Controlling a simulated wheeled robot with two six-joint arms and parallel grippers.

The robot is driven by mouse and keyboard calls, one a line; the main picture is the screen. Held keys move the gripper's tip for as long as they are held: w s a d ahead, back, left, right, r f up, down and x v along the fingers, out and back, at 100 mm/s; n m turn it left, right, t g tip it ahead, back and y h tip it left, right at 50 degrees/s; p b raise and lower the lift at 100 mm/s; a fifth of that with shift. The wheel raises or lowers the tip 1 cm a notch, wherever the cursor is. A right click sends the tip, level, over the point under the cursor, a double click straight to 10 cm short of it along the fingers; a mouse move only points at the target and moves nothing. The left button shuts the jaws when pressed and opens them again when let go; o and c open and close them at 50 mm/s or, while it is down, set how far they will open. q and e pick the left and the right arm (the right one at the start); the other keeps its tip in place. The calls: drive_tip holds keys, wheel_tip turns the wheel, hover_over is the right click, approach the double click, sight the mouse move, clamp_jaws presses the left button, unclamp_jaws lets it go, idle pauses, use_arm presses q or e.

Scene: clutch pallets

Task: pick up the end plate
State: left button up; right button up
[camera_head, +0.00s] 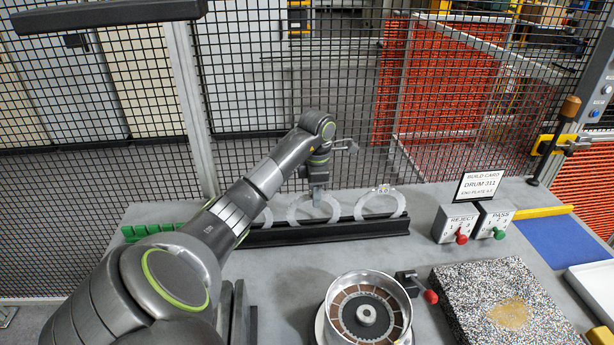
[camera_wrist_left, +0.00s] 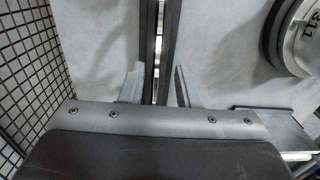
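Several pale grey ring-shaped end plates stand upright in a black slotted rack (camera_head: 330,232) at the back of the table. The middle end plate (camera_head: 293,209) is right at my left gripper (camera_head: 318,200), which reaches down over its upper part. The right end plate (camera_head: 401,203) stands clear. The left one (camera_head: 266,216) is partly hidden by my arm. In the left wrist view the two fingers of my left gripper (camera_wrist_left: 157,86) are apart, above the rack's dark rails (camera_wrist_left: 149,40). A thin light strip shows between them; I cannot tell if they touch a plate. My right gripper is out of view.
A round drum (camera_head: 336,285) with brown segments stands at the front. A speckled block (camera_head: 480,310) lies to its right. REJECT (camera_head: 452,224) and PASS (camera_head: 495,218) boxes stand below a build card (camera_head: 479,186). A mesh fence (camera_head: 250,90) closes the back.

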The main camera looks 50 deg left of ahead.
use_arm(q)
drive_tip(key=shift+a+f+b, duration=0.25)
drive_tip(key=shift+f+b, duration=0.1)
drive_tip(key=shift+f, duration=0.85)
drive_tip(key=shift+d, duration=0.15)
drive_tip(key=shift+c, duration=1.2)
clamp_jaws()
drive_tip(key=shift+f, duration=0.1)
